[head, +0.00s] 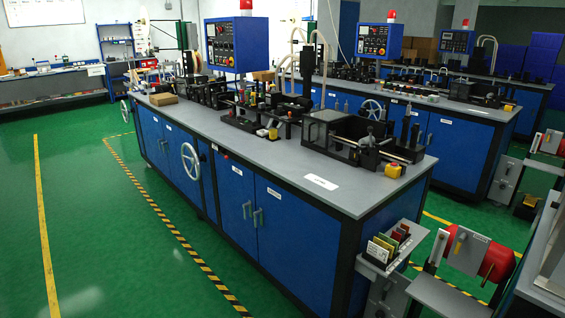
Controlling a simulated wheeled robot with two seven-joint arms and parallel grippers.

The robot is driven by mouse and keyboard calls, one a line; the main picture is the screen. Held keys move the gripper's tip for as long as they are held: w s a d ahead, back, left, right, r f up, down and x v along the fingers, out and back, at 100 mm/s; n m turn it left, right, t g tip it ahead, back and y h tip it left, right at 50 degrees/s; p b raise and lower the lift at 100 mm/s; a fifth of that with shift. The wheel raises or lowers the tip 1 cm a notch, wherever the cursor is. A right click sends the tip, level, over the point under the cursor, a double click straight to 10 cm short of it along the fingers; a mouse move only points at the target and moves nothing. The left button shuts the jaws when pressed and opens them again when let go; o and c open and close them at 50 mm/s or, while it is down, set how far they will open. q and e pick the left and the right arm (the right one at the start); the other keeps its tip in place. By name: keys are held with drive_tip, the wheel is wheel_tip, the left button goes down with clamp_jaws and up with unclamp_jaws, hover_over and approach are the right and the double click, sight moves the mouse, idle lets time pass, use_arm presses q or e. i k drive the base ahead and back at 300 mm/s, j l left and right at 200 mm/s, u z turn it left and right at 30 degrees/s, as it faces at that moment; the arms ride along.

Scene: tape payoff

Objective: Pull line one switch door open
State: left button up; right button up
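The nearest long bench (215,125) has a grey top and blue cabinet doors along its front. Two doors near its right end, a left one (233,188) and a right one (290,240), carry small white labels too small to read. Their grey upright handles, the left handle (246,210) and the right handle (257,217), sit close together at the seam. Both doors look shut. I cannot tell which door is the line one switch door. Neither of my grippers is in view.
A spoked handwheel (190,161) sticks out from the bench front. Green floor (95,220) with yellow and striped lines lies open to the left. A small rack of coloured cards (388,243) and a red roll (470,252) stand at the bench's right end.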

sight(299, 242)
drive_tip(key=i+j+z, duration=0.1)
drive_tip(key=i+j, duration=0.3)
drive_tip(key=i, duration=0.25)
drive_tip(key=i+j, duration=0.45)
drive_tip(key=i, duration=0.15)
drive_tip(key=i+j+z, duration=0.15)
drive_tip(key=i+j, duration=0.3)
drive_tip(key=i, duration=0.2)
